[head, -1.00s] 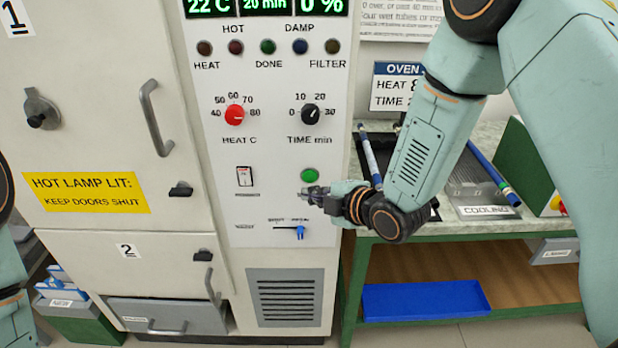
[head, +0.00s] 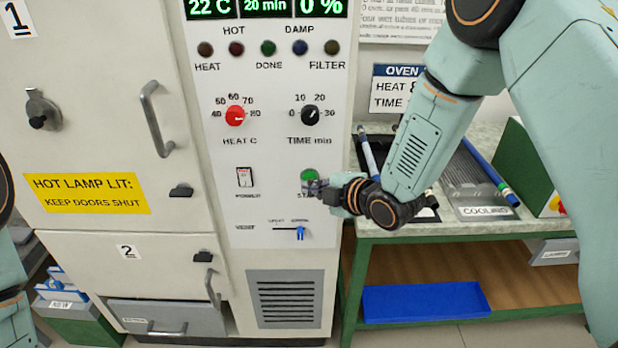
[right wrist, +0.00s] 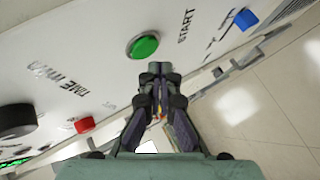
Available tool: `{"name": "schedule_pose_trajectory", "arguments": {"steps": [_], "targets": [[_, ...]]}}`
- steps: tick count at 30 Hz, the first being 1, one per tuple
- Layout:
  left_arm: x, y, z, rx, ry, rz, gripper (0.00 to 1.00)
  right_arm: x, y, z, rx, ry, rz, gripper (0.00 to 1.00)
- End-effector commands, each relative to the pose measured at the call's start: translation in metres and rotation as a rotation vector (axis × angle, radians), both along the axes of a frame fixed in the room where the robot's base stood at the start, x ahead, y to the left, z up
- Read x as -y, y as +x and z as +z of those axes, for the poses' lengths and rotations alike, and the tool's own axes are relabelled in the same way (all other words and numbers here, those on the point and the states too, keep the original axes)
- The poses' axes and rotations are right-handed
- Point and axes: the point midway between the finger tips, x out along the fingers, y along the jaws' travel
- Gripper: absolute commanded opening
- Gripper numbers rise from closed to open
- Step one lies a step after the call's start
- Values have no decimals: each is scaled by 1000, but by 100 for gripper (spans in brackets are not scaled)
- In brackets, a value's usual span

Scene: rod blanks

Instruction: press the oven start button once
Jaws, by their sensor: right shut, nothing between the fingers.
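The green start button (head: 309,175) is on the white oven panel (head: 270,205), below the time knob. In the right wrist view the round green button (right wrist: 143,46) stands just beyond my fingertips, beside the word START. My right gripper (head: 312,187) is shut and empty, its tips in front of the panel at the button's lower edge. In the right wrist view the closed fingers (right wrist: 160,72) point toward the button; I cannot tell whether they touch it. My left gripper is not in view.
The heat knob (head: 235,115), time knob (head: 310,115), power switch (head: 244,177) and blue vent slider (head: 300,233) share the panel. A bench with rods and a cooling rack (head: 480,200) stands to the right. A blue tray (head: 425,300) lies on its lower shelf.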

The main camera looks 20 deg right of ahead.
Motion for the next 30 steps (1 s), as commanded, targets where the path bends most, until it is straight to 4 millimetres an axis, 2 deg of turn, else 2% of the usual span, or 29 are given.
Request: {"name": "schedule_pose_trajectory", "arguments": {"steps": [22,30], "targets": [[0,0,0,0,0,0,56,0,0,0,0,0,0,0],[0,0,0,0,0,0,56,3,7,0,2,1,-1,0]]}}
